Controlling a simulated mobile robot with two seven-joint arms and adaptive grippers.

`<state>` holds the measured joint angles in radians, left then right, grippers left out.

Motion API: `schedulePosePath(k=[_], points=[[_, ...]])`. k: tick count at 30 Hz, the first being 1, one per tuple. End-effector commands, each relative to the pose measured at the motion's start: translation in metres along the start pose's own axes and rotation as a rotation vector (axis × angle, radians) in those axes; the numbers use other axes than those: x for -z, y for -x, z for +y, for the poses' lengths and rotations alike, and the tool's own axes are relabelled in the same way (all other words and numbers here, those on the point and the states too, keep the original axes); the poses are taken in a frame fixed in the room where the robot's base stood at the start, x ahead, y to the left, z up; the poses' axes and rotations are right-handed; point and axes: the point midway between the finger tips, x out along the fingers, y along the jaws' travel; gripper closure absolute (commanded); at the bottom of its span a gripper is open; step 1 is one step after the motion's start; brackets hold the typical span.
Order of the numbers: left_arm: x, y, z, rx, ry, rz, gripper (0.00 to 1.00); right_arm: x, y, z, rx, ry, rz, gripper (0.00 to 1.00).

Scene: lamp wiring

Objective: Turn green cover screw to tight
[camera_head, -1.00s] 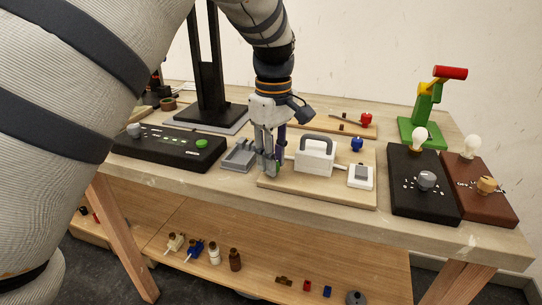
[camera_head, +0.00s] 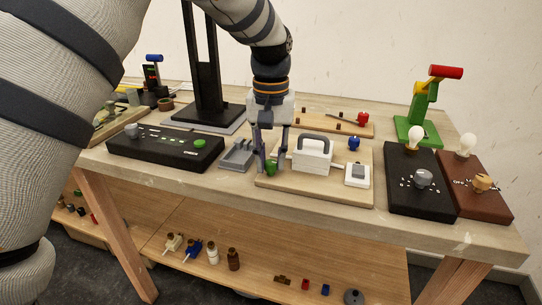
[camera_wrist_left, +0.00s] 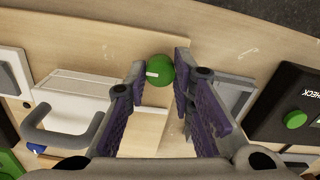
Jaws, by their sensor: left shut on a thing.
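In the left wrist view the screw (camera_wrist_left: 160,70) shows a white mark pointing left. My left gripper (camera_head: 270,163) points down over the board with its purple-padded fingers shut on the screw. In the left wrist view the fingertips (camera_wrist_left: 160,76) lie on both sides of it. The screw's lower part is hidden.
A grey tray (camera_head: 236,156) and a black panel with a green button (camera_head: 165,148) lie left of the board. A white switch (camera_head: 357,174) and a blue knob (camera_head: 354,143) are on its right. Black and brown lamp boxes (camera_head: 420,185) stand further right.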

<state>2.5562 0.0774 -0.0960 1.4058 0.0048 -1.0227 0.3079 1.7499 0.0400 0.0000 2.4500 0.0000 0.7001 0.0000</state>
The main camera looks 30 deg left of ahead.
Motion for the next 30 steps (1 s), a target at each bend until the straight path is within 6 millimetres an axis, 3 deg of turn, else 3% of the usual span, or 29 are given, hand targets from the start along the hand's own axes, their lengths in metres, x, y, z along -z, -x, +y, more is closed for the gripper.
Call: schedulePosePath(k=[15, 30], points=[[-0.0004, -0.0011, -0.0004, 0.0, -0.459, -0.003, 1.0, -0.0002, -0.0002, 0.0, 0.0, 0.0, -0.001, 0.6], [-0.0005, -0.0011, -0.0003, 0.0, -0.691, -0.004, 1.0, -0.0002, -0.0002, 0.0, 0.0, 0.0, -0.001, 0.6]])
